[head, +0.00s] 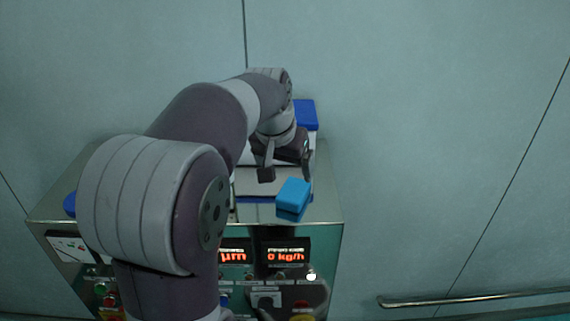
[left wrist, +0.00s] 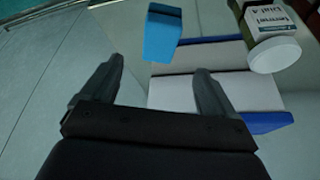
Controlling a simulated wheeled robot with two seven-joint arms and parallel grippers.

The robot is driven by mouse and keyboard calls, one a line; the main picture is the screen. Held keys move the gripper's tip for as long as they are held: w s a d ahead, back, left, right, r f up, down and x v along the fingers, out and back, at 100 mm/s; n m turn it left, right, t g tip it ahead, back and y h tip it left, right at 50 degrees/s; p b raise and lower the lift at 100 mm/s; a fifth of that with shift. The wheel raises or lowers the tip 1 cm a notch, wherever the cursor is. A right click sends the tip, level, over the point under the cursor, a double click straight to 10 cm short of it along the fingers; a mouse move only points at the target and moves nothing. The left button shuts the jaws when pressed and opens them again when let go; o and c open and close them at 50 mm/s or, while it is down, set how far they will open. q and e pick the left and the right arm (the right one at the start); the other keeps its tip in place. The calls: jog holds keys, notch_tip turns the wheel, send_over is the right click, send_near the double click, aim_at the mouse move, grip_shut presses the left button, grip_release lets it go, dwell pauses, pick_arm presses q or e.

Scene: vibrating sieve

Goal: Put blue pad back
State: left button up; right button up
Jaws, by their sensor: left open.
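The blue pad (head: 293,198) is a small light-blue block by the front edge of the machine's steel top, right of its middle. In the left wrist view the blue pad (left wrist: 162,36) lies beyond my fingertips, roughly in line with the gap between them. My left gripper (head: 286,170) is open and empty, just behind the pad and apart from it. Its two spread fingers also show in the left wrist view (left wrist: 158,73). My right gripper is in neither view.
The steel-topped machine (head: 327,190) carries white panels (left wrist: 185,91) and a dark-blue piece (head: 306,115). A labelled jar (left wrist: 274,52) stands right of the pad in the wrist view. Red displays (head: 287,255) are on the front. A handrail (head: 470,298) runs along the right wall.

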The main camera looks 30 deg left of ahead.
pick_arm(q)
jog(key=s+d+f+m+g, duration=0.1)
jog(key=s+d+f, duration=0.4)
jog(key=s+f, duration=0.2)
jog(key=s+d+f+m+g, duration=0.1)
jog(key=s+d+f+g, duration=0.1)
jog(key=s+d+f, duration=0.4)
notch_tip(320, 180, down, 6)
jog(key=shift+s+d+r+h, duration=0.15)
jog(key=shift+s+h, duration=0.15)
jog(key=shift+s, duration=0.65)
jog(key=shift+w, duration=0.1)
